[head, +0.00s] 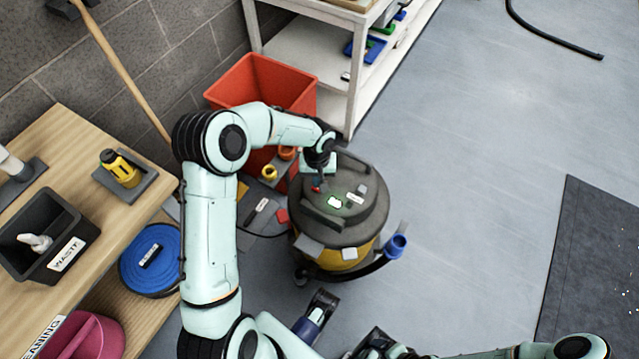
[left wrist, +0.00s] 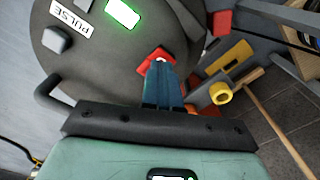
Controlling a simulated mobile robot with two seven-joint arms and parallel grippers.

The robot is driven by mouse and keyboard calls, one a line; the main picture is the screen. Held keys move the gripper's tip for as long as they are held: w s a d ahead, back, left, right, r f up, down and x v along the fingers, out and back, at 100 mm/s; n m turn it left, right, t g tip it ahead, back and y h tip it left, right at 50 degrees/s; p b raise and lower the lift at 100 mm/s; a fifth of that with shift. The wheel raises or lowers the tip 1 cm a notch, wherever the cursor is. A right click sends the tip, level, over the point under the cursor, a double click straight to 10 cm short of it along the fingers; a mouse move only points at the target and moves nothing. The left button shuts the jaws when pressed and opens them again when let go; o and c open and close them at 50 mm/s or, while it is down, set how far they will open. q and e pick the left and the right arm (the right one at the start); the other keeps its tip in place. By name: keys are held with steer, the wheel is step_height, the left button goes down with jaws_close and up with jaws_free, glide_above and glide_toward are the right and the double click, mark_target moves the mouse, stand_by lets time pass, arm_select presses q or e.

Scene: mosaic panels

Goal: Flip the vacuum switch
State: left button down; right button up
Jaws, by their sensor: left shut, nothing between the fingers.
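The vacuum (head: 362,222) stands on the floor, with a dark round lid and a yellow lower body. Its lid carries a small red switch (left wrist: 150,58), a lit green indicator (head: 334,201) and a label reading PULSE (left wrist: 72,18). The indicator also glows in the left wrist view (left wrist: 122,12). My left gripper (head: 318,183) reaches down to the lid, shut and empty. In the left wrist view its blue fingertips (left wrist: 159,66) are at the red switch and partly cover it; I cannot tell whether they press it. My right arm (head: 500,352) shows at the bottom edge; its finger state is unclear.
A red bin (head: 262,82) stands behind the vacuum, beside a white shelf (head: 300,50). A wooden bench (head: 118,215) with a black WASTE box (head: 45,245) is at left. A hose with a blue end (head: 396,245) curves around the vacuum's front.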

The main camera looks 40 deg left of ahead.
arm_select(q)
steer(key=shift+f+b, duration=0.6)
steer(key=shift+f, duration=0.3)
steer(key=shift+r, duration=0.15)
step_height(320, 180, up, 7)
steer(key=p, duration=0.4)
stand_by(0.6)
steer(key=s+d+f+p, duration=0.1)
steer(key=d+f, duration=0.1)
steer(key=s+d+f+h+p, duration=0.1)
steer(key=d, duration=0.1)
steer(key=s+d+f+m+h+p, duration=0.1)
steer(key=s+d+f, duration=0.1)
steer(key=shift+s+d+f, duration=0.1)
steer(key=shift+d+f, duration=0.05)
steer(key=shift+f, duration=0.2)
steer(key=s+d+f+p, duration=0.1)
steer(key=s+d+p, duration=0.1)
steer(key=s+d, duration=0.2)
steer(key=s+d+f+m+h+p, duration=0.1)
steer(key=s+d+f+p, duration=0.1)
steer(key=s, duration=0.7)
steer(key=s+d+f+m+g+p, duration=0.1)
steer(key=s+d+f+p, duration=0.1)
steer(key=s+d, duration=0.3)
steer(key=s, duration=0.2)
steer(key=shift+s+d+h+p, duration=0.3)
steer(key=shift+p, duration=0.1)
